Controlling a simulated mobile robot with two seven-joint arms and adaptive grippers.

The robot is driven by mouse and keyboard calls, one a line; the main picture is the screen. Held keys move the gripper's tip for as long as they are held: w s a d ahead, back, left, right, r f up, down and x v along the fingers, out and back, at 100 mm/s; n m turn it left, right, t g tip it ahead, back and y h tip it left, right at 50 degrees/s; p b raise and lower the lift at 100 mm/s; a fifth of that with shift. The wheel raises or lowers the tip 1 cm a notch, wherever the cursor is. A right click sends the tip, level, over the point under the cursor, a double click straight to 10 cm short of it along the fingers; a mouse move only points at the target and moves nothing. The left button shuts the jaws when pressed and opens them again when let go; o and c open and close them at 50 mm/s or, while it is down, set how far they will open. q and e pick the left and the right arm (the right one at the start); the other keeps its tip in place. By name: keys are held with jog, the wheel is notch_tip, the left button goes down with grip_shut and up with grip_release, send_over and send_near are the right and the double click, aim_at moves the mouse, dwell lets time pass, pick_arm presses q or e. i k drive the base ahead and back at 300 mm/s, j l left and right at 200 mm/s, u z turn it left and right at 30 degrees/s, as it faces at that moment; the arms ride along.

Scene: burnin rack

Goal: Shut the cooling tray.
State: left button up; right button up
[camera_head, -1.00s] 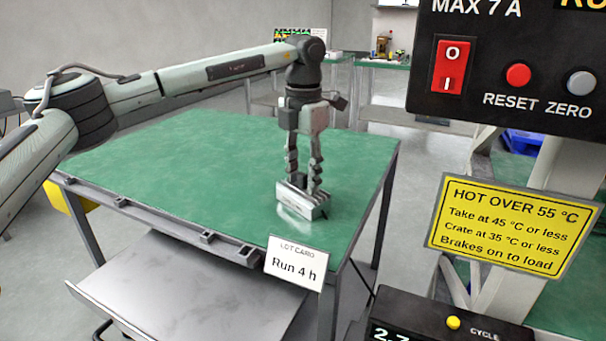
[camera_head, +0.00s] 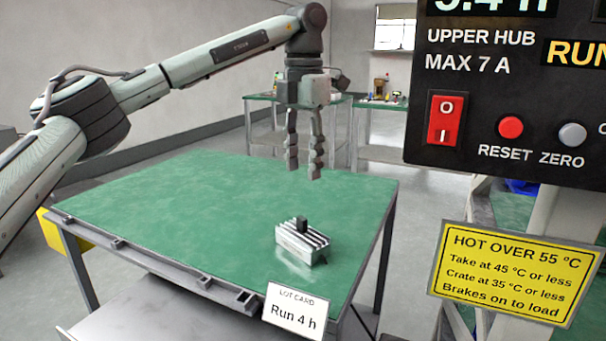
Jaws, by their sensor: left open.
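A flat grey metal tray (camera_head: 145,312), which I take to be the cooling tray, sticks out below the front edge of the green-topped table (camera_head: 190,215). Its near part is cut off by the bottom of the picture. My left gripper (camera_head: 303,172) is open and empty, pointing down above the right part of the table. Below it and apart from it, a small finned metal block (camera_head: 303,243) with a dark knob on top stands on the green top. My right gripper is out of view.
A lot card reading "Run 4 h" (camera_head: 296,311) hangs at the table's near corner. A control panel (camera_head: 510,130) and a yellow hot-warning sign (camera_head: 513,270) fill the right side. The green top is clear left of the block.

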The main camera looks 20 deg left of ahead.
aim_at(154, 308)
jog(key=k, duration=1.5)
